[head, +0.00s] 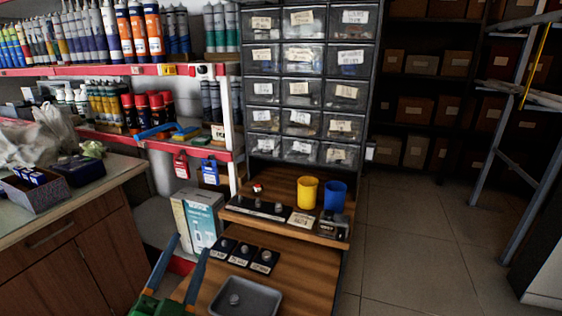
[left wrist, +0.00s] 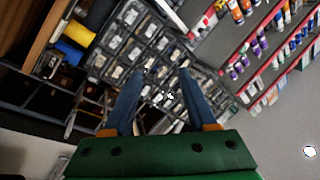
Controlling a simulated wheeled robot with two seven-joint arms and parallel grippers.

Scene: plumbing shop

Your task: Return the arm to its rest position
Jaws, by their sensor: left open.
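My left gripper (head: 182,270) shows at the bottom of the head view, left of the wooden bench. Its two blue fingers stand apart with nothing between them. In the left wrist view the same gripper (left wrist: 162,68) is open and empty, with its green body below and the drawer cabinet behind the fingers. It is apart from the grey tray (head: 246,298), which lies to its right with a small round metal part in it. My right gripper is not in view.
Black squares (head: 243,251) with small parts lie behind the tray. A yellow cup (head: 307,193) and a blue cup (head: 335,196) stand on the raised shelf (head: 272,226) under the drawer cabinet (head: 305,75). A wooden counter (head: 75,240) stands left.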

